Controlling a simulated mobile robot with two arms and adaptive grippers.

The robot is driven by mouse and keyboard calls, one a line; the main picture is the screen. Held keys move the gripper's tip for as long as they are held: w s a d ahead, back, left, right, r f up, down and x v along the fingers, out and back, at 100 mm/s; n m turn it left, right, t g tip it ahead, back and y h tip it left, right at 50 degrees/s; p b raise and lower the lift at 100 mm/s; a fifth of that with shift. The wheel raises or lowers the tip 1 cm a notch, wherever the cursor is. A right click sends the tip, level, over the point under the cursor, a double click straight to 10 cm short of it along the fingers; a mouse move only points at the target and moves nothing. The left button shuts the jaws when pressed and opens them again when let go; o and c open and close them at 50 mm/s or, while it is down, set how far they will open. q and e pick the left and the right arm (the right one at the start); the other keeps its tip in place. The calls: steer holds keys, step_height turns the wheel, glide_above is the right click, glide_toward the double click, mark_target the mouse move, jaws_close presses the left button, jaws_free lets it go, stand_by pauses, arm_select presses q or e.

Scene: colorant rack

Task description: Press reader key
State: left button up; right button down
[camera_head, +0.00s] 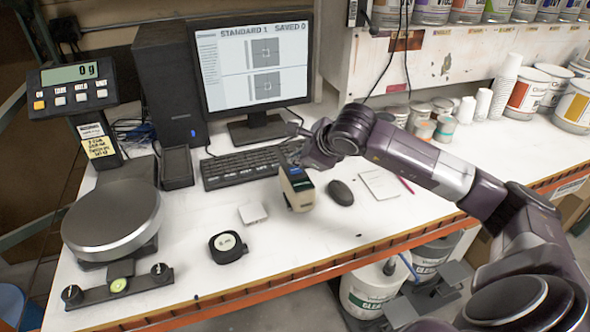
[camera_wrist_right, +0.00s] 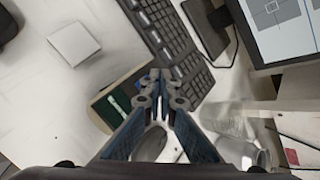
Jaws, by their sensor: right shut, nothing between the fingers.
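In the right wrist view the reader (camera_wrist_right: 116,101) shows a green-dark face with a light label, partly hidden by my fingers. My right gripper (camera_head: 292,162) is shut and empty, with its tips at the top of the reader. In the wrist view my right gripper (camera_wrist_right: 157,80) has its tips together over the reader's edge. I cannot tell whether they touch it. The key itself is not clearly visible. My left gripper is not in view.
The monitor (camera_head: 265,68) reads "STANDARD 1" and "SAVED 0". The keyboard (camera_head: 235,168) lies behind the reader, and a mouse (camera_head: 341,192) lies to its right. A scale (camera_head: 113,216) stands further left.

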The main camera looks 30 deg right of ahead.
mark_target(296, 171)
stand_by(0.8)
steer(key=shift+f+b, duration=0.45)
steer(key=shift+b, duration=0.3)
steer(key=shift+f+b, duration=0.35)
steer(key=shift+b, duration=0.2)
stand_by(0.4)
steer(key=shift+r, duration=0.8)
steer(key=shift+p, duration=0.3)
steer(key=shift+r+p, duration=1.3)
steer(key=shift+r, duration=1.25)
steer(key=shift+f, duration=0.1)
